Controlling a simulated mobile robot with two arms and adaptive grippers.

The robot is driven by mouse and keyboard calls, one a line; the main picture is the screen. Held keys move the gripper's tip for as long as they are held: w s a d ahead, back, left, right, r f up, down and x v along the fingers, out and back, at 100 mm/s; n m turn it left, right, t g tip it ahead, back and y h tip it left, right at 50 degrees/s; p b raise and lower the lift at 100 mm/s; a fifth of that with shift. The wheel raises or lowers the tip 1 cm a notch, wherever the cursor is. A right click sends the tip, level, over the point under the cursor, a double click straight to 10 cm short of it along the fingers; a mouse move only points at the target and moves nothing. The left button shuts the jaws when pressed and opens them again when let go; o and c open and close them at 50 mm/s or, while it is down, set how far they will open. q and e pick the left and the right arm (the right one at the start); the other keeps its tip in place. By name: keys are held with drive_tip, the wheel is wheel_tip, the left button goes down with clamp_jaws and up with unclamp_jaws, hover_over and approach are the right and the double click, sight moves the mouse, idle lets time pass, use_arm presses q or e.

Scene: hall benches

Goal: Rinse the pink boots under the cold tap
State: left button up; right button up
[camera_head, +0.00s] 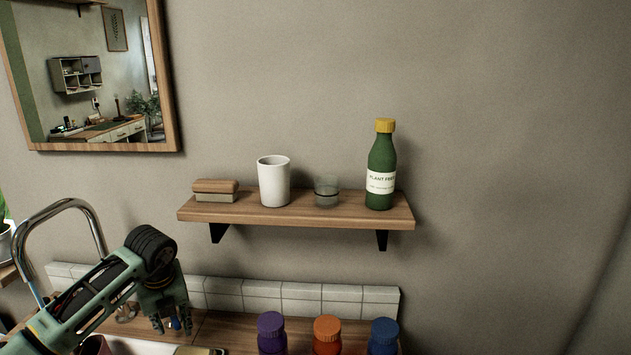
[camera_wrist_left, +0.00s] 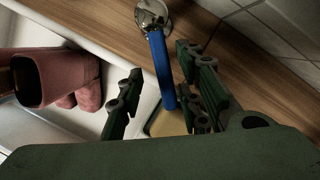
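The pink boots (camera_wrist_left: 62,78) lie in the white sink (camera_wrist_left: 88,122) at the left of the left wrist view. In the head view only a dark pink edge (camera_head: 94,346) shows at the bottom, partly behind my arm. The cold tap's blue lever (camera_wrist_left: 160,68) sticks out from a chrome base (camera_wrist_left: 152,14). My left gripper (camera_head: 173,325) is over the counter by the sink. In the left wrist view its fingers (camera_wrist_left: 160,98) are apart, with the blue lever between them and a gap at the left finger. Contact at the right finger is unclear. My right gripper is not in view.
A chrome spout (camera_head: 62,212) arches at the left. A wooden shelf (camera_head: 300,217) holds a white cup (camera_head: 273,182), a glass, a brush-like block and a green bottle (camera_head: 381,165). Purple, orange (camera_head: 327,335) and blue capped bottles stand right of the gripper. A yellowish item (camera_wrist_left: 168,124) lies below the lever.

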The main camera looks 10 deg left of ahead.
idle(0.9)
use_arm(q)
drive_tip(key=shift+s+a+f+m+b, duration=0.1)
drive_tip(key=shift+s+a+m+b, duration=0.2)
drive_tip(key=shift+m, duration=0.25)
drive_tip(key=shift+s+a+f+m+b, duration=0.1)
drive_tip(key=shift+a+m+b, duration=0.05)
drive_tip(key=shift+a+m, duration=0.35)
drive_tip(key=shift+s+a+r+m+t+h, duration=0.1)
drive_tip(key=shift+s+a+m+t+h, duration=0.1)
drive_tip(key=shift+m, duration=0.3)
drive_tip(key=shift+s+a+m+t+h, duration=0.1)
drive_tip(key=shift+m+h, duration=0.1)
drive_tip(key=shift+m, duration=0.25)
drive_tip(key=shift+a, duration=0.1)
drive_tip(key=shift+r+m, duration=0.1)
drive_tip(key=shift+m, duration=0.2)
